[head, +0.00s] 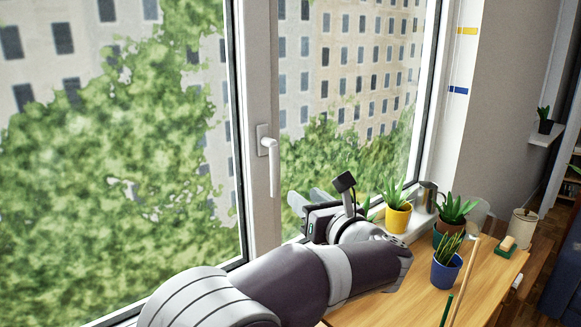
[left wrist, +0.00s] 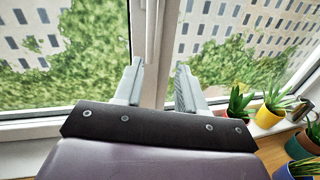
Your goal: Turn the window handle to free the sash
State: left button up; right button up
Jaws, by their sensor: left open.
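The white window handle (head: 272,160) is on the vertical sash frame in the head view. Its lever points straight down from its base plate. The sash (head: 259,90) looks closed. My left gripper (head: 305,199) is open, to the right of and below the lever's lower end, with a visible gap in the picture. In the left wrist view, the open fingers of my left gripper (left wrist: 159,72) point at the white window frame (left wrist: 148,30), with nothing held between them. My right gripper is not in view.
A yellow pot (head: 398,218) with a plant stands on the sill right of my left gripper. The space before the glass near the handle is clear.

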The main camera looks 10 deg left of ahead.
aim_at(275, 176)
pick_arm(q)
jog(key=shift+n, duration=0.7)
jog(key=w+a+p, duration=0.1)
jog(key=w+a, duration=0.1)
jog(key=w+a+r+p, duration=0.1)
jog(key=w+a, duration=0.1)
jog(key=a, duration=0.1)
jog(key=shift+p, duration=0.35)
jog(key=p+x, duration=0.1)
jog(key=x, duration=0.3)
jog(key=shift+a+r+p, duration=0.1)
jog(key=shift+a+p, duration=0.2)
jog(key=shift+a, duration=0.05)
jog(key=shift+w+a, duration=0.2)
jog(key=shift+w, duration=0.15)
jog(key=shift+w+a+f, duration=0.1)
jog(key=shift+w+f, duration=0.15)
jog(key=shift+s+r, duration=0.1)
grip_shut()
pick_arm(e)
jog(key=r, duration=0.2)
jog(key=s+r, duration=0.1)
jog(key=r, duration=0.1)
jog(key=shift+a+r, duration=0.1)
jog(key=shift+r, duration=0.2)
